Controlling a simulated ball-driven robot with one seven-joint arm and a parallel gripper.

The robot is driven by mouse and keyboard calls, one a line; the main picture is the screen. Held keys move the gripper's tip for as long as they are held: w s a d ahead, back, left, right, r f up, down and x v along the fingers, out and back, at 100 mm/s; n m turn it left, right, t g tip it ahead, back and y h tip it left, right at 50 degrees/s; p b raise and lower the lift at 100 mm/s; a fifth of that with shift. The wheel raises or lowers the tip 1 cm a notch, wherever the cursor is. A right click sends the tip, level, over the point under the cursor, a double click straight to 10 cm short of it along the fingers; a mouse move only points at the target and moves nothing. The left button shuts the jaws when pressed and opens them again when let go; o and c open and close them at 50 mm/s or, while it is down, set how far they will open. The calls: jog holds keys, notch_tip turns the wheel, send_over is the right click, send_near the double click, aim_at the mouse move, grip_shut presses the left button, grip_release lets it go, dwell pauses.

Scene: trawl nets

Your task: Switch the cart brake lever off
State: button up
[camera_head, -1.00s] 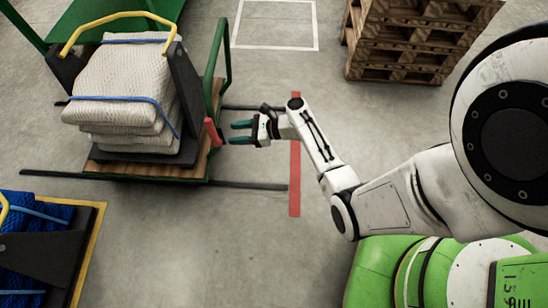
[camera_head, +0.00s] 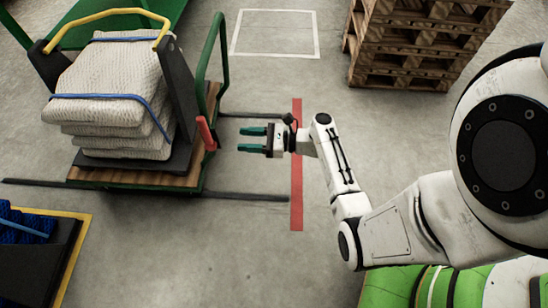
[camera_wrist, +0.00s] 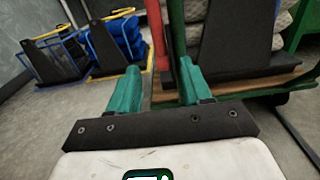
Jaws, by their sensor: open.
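The red brake lever (camera_head: 206,133) stands at the right end of the cart (camera_head: 135,178), beside the green handle frame. My gripper (camera_head: 252,140) is open and empty to the right of the lever, its two green fingers pointing left at it with a gap between. In the wrist view the lever (camera_wrist: 157,30) rises between and beyond the two fingers of my gripper (camera_wrist: 158,88), with its upper end out of frame. The lever's pivot is partly hidden by a finger.
Folded pale nets (camera_head: 112,85) lie on the cart between black end plates. A wooden pallet stack (camera_head: 405,50) stands at the back right. A crate with blue nets (camera_head: 35,235) is at the lower left. The floor by the red line (camera_head: 297,205) is clear.

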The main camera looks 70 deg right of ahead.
jog(key=a+p+v, duration=0.1)
jog(key=p+v, duration=0.2)
jog(key=v, duration=0.5)
jog(key=s+a+r+n+g+y+p, duration=0.2)
jog(key=a+r+n+g+p, duration=0.5)
jog(key=a+n+g+p, duration=0.45)
jog(key=s+a+r+n+g+h+p, duration=0.2)
jog(key=r+n+p, duration=0.3)
jog(key=r+n, duration=0.2)
jog(key=s+a+r+n+g+h+p, duration=0.2)
jog(key=s+a+r+n+h+p, duration=0.1)
jog(key=r+n+p, duration=0.3)
jog(key=shift+a+r+n, duration=0.15)
jog(key=shift+r+n, duration=0.8)
jog(key=shift+r, duration=0.45)
jog(key=shift+g, duration=0.25)
